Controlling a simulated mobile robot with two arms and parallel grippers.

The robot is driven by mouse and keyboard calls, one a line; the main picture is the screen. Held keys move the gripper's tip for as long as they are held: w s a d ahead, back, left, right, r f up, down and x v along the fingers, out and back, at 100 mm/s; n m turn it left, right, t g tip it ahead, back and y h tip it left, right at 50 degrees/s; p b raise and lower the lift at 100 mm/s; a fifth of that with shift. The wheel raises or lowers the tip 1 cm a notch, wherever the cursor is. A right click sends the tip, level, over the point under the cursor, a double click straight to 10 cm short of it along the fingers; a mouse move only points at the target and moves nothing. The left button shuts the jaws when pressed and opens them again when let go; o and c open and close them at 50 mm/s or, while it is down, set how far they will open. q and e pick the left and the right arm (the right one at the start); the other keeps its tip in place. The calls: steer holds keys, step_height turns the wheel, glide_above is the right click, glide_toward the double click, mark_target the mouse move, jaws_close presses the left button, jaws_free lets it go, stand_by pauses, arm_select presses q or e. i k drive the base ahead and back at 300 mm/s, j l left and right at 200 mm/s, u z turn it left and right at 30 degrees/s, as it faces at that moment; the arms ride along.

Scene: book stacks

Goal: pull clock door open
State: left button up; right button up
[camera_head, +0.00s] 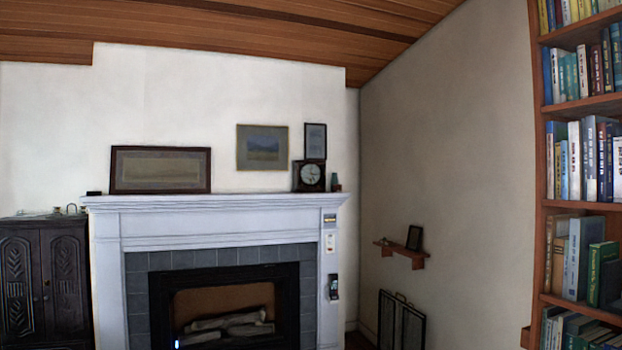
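A small dark clock (310,175) with a round pale face stands near the right end of the white mantel (215,202). It is far off across the room, and I cannot tell whether its door is open or shut. Neither of my grippers shows in the head view.
A fireplace (225,305) with logs is below the mantel. A carved dark cabinet (45,280) stands at the left. A bookcase (540,190) full of books rises at the right. A small wall shelf (400,253) hangs above a dark folding screen (401,322). The floor is mostly out of view.

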mark_target(325, 173)
steer(key=i+z, duration=0.35)
steer(key=i, duration=0.6)
